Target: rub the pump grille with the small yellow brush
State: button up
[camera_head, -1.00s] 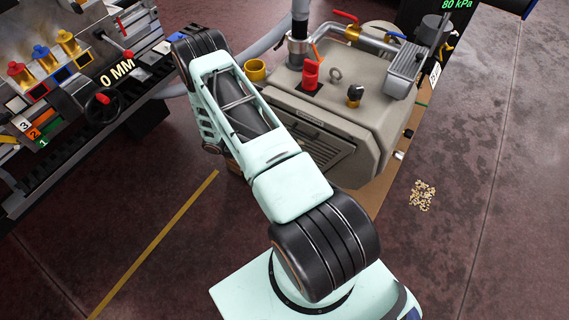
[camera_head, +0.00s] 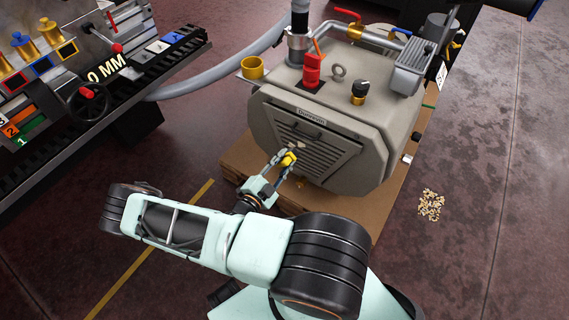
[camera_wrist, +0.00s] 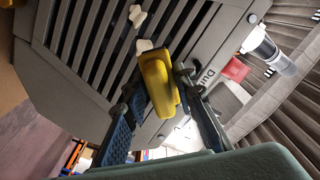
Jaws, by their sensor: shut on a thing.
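The pump grille (camera_head: 322,158) is a slatted grey panel on the front of the grey pump. It also fills the upper left of the wrist view (camera_wrist: 92,42). My gripper (camera_head: 286,163) is in front of the grille, near its lower left part. It is shut on the small yellow brush (camera_head: 289,158), which also shows between the fingers in the wrist view (camera_wrist: 158,84). Two pale lumps (camera_wrist: 144,46) show against the slats by the brush's far end. I cannot tell whether the brush touches the grille.
The pump (camera_head: 375,120) stands on a brown pallet (camera_head: 390,205). It carries a red switch, a ring and pipes on top, and a yellow cup (camera_head: 252,68) at its left. A grid table (camera_head: 60,130) stands at left. Pale bits (camera_head: 431,205) lie on the open floor at right.

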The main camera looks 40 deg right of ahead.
aim_at(302, 137)
jog(key=shift+x, duration=2.8)
jog(key=shift+x, duration=0.9)
jog(key=shift+s, duration=0.1)
jog(key=shift+s+d+p, duration=0.15)
jog(key=shift+s+d, duration=0.1)
jog(key=shift+s, duration=0.35)
jog(key=shift+s+d+p, duration=0.1)
jog(key=shift+s+d, duration=0.1)
jog(key=shift+s, duration=0.45)
jog(key=shift+s+d+p, duration=0.15)
jog(key=shift+s+d, duration=0.1)
jog(key=shift+s, duration=0.35)
jog(key=shift+d, duration=0.15)
jog(key=shift+w+a+b, duration=0.25)
jog(key=shift+w+b, duration=0.3)
jog(key=shift+w, duration=0.15)
jog(key=shift+w+a+b, duration=0.2)
jog(key=shift+w+b, duration=0.3)
jog(key=shift+w, duration=0.15)
jog(key=shift+w+a+r, duration=0.15)
jog(key=shift+w, duration=0.55)
jog(key=shift+c, duration=0.4)
